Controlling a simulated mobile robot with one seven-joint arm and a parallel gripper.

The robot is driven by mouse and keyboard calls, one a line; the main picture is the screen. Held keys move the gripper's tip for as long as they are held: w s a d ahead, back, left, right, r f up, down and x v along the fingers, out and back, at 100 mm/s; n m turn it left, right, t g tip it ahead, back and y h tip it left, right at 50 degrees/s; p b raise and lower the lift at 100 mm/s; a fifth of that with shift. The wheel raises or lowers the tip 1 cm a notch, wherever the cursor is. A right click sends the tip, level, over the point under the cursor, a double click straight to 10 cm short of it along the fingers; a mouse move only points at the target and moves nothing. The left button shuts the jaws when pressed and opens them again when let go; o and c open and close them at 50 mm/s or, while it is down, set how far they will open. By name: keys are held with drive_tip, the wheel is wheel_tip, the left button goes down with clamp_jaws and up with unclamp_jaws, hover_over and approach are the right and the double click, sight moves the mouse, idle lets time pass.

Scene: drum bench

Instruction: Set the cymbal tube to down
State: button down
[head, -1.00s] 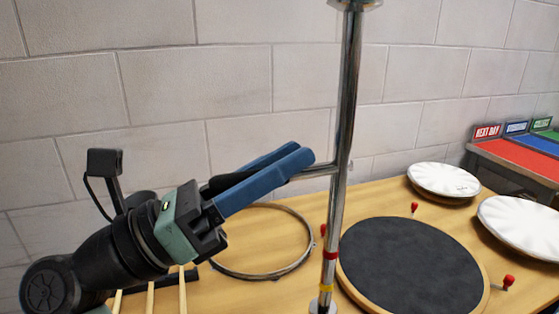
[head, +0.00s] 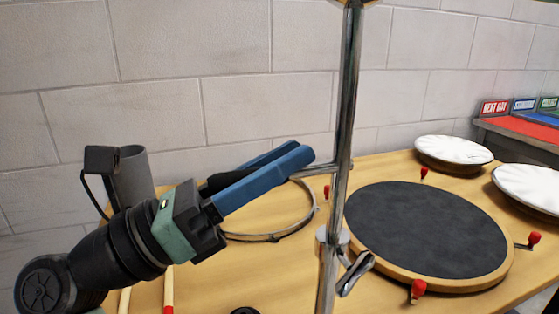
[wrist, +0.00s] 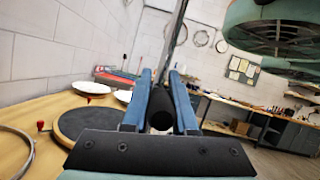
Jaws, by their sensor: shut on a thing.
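The cymbal tube (head: 349,95) is an upright chrome rod, tilted slightly in the head view. Its lower end enters a collar with a wing lever (head: 354,272) on a wider stand post (head: 326,285). A thin side rod (head: 320,168) juts from the tube towards my gripper (head: 297,156). My gripper's blue fingers are shut on the dark handle (head: 222,182) of this rod, left of the tube. In the wrist view the handle's round dark end (wrist: 162,120) shows between the fingers, and the tube (wrist: 176,38) rises beyond them. No coloured bands show above the collar.
A dark round pad (head: 428,230) with red-knobbed lugs lies right of the stand. A metal hoop (head: 275,236) lies on the wooden bench behind my gripper. White drum heads (head: 453,153) and coloured labelled trays (head: 530,131) are at the right. A block wall stands behind.

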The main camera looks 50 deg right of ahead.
drive_tip(key=shift+f+b, duration=1)
drive_tip(key=shift+f, duration=0.6)
drive_tip(key=c, duration=0.7)
unclamp_jaws()
drive_tip(key=shift+w+a, duration=0.1)
drive_tip(key=v, duration=1.2)
drive_tip(key=shift+a, duration=0.35)
drive_tip(key=shift+w+f, duration=0.1)
drive_tip(key=shift+w, duration=0.05)
